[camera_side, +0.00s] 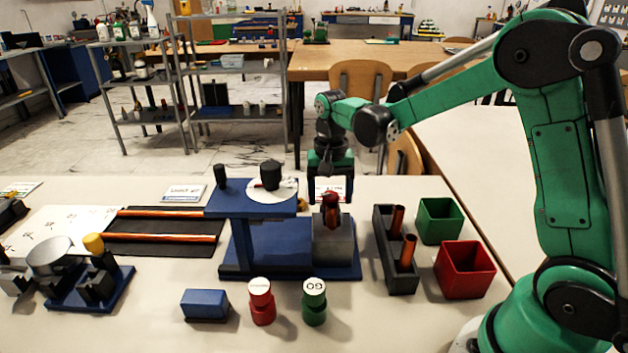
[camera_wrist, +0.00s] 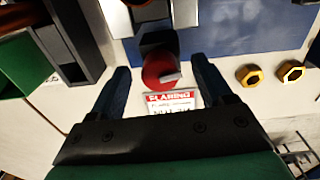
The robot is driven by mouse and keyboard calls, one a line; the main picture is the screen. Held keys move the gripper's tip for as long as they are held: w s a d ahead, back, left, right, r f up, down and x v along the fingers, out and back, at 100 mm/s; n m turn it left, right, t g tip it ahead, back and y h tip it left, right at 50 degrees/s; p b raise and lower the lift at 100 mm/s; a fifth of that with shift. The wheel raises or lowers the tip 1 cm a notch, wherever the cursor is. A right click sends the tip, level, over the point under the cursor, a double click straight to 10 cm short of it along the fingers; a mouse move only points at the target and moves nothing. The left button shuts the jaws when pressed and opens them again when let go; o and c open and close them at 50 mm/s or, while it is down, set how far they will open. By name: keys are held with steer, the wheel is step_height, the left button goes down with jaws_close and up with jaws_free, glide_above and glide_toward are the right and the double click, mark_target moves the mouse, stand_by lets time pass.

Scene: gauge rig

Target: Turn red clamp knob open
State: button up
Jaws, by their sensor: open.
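The red clamp knob (camera_side: 331,198) sits on top of a grey clamp block (camera_side: 333,242) on the blue gauge rig (camera_side: 290,262). In the wrist view the red knob (camera_wrist: 160,72) shows as a round cap with a small grey bar at its edge. My gripper (camera_side: 331,190) points down behind and around the knob in the side view. In the wrist view my gripper (camera_wrist: 161,80) is open, with one dark finger on each side of the knob and gaps between. Whether the fingertips reach the knob's height is hard to tell.
A dark rack (camera_side: 396,250) with copper cylinders, a green bin (camera_side: 439,220) and a red bin (camera_side: 466,269) stand to the right. A red GO-type gauge (camera_side: 261,301), a green gauge (camera_side: 314,302) and a blue block (camera_side: 205,304) stand in front. A printed card (camera_wrist: 172,103) lies beyond the knob.

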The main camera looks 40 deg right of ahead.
jaws_close()
steer(key=n, duration=0.3)
steer(key=shift+n, duration=0.4)
steer(key=n, duration=0.4)
steer(key=shift+n, duration=0.3)
steer(key=n, duration=0.3)
steer(key=shift+d+n, duration=0.1)
steer(key=shift+n, duration=2)
